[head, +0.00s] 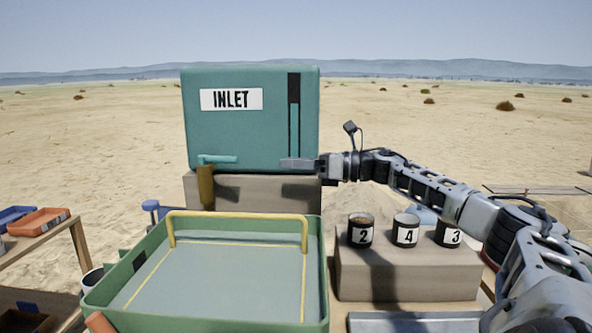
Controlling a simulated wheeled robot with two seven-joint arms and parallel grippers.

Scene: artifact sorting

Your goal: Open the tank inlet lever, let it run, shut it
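The teal tank (250,125) stands on a tan block, with a white INLET label (231,99) on its front. A narrow gauge (294,118) on its right side is black at the top and teal below. The teal lever handle (218,159) lies roughly level above a brass-coloured spout (206,188) at the lower left. My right gripper (297,164) is in front of the tank's lower right corner, fingers pointing left, clear of the lever. Its fingers overlap in this view, so their opening is hidden. My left gripper is not in view.
A green tray (325,265) with a yellow bar (238,214) stands in front of the tank. Jars numbered 2 (361,236), 4 (405,236) and 3 (449,238) stand on a tan block beneath my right arm. An orange tray (38,222) is at far left.

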